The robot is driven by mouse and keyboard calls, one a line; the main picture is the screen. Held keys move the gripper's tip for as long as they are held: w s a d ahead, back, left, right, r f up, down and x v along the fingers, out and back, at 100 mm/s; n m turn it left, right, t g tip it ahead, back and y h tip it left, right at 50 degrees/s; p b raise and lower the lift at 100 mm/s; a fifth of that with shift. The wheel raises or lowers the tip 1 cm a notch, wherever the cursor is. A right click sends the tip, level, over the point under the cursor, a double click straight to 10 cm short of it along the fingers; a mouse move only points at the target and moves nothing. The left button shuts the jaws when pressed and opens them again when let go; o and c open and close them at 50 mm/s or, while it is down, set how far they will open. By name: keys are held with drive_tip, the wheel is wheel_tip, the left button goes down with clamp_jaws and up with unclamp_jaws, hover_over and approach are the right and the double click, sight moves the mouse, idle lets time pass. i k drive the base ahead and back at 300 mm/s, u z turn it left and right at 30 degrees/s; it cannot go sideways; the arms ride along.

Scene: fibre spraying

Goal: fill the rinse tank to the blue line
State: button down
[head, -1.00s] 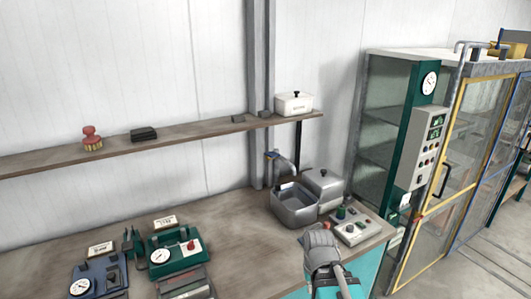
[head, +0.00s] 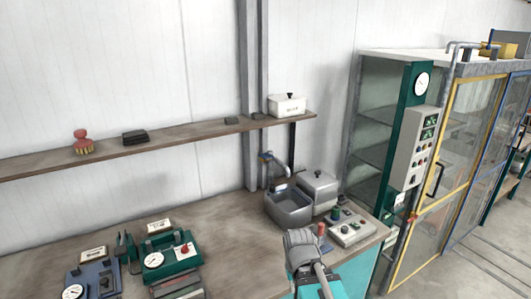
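A grey metal rinse tank (head: 290,212) stands on the bench near its right end, open at the top. A curved tap (head: 280,162) with a blue and orange top rises behind it. I cannot make out a blue line or the water level in the tank. My gripper (head: 309,284) is at the bottom of the head view, in front of the tank and apart from it. Its fingers are partly cut off by the frame edge, and I see nothing held in it.
A lidded grey box (head: 320,188) and a control panel with knobs (head: 352,228) stand right of the tank. Green (head: 172,252) and blue devices (head: 92,279) sit on the left. A shelf (head: 190,141) runs above. The bench between is clear.

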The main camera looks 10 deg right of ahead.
sight(266, 156)
drive_tip(key=u, duration=0.05)
drive_tip(key=i, duration=0.95)
drive_tip(key=z, duration=0.05)
